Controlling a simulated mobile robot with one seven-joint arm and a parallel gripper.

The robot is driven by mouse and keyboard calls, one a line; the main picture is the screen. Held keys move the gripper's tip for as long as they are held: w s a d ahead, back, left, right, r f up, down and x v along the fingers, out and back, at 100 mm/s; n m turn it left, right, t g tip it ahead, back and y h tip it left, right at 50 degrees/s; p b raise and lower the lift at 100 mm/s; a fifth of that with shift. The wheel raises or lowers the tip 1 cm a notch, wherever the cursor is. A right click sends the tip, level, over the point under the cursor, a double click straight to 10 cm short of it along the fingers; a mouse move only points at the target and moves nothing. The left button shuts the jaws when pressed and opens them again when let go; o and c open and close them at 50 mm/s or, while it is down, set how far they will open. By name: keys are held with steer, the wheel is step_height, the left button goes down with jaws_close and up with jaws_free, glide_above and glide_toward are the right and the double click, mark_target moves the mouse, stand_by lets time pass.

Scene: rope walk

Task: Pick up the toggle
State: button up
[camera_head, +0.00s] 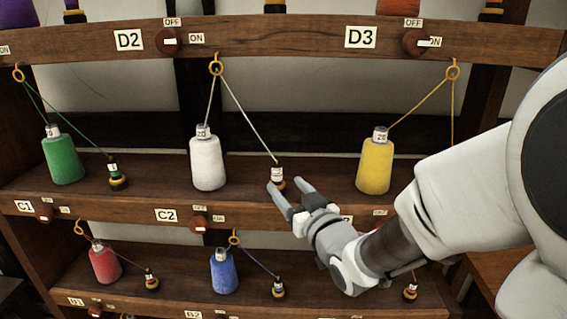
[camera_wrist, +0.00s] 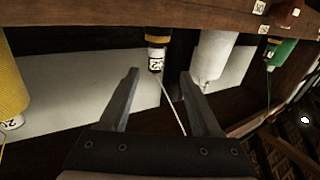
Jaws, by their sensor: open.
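The toggle (camera_head: 277,174) is a small dark piece with a yellow band and a white numbered tag. It stands on the middle shelf, and a white cord runs from it up to a brass ring (camera_head: 216,67). In the wrist view the toggle (camera_wrist: 156,54) appears upside down, between and just beyond the fingertips. My gripper (camera_head: 285,184) is open and empty in front of the toggle, with its fingers pointing at it. The gripper also shows in the wrist view (camera_wrist: 159,76). In the head view a fingertip overlaps the toggle's base; contact cannot be told.
A white spool (camera_head: 208,160) stands left of the toggle and a yellow spool (camera_head: 375,163) right. A green spool (camera_head: 63,158) is farther left. The shelf's front edge (camera_head: 130,202) carries small knobs. Red (camera_head: 105,262) and blue (camera_head: 223,272) spools stand on the shelf below.

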mark_target(279, 174)
steer(key=x, duration=0.2)
steer(key=shift+w+a, duration=0.2)
steer(key=shift+w, duration=0.1)
steer(key=shift+d+p+x, duration=0.2)
steer(key=shift+p+x, duration=0.2)
steer(key=shift+x, duration=0.95)
steer(key=shift+d+p+x, duration=0.2)
steer(key=shift+p+x, duration=0.2)
steer(key=shift+x, duration=0.9)
steer(key=shift+w+f, duration=0.1)
steer(key=shift+w, duration=0.1)
jaws_close()
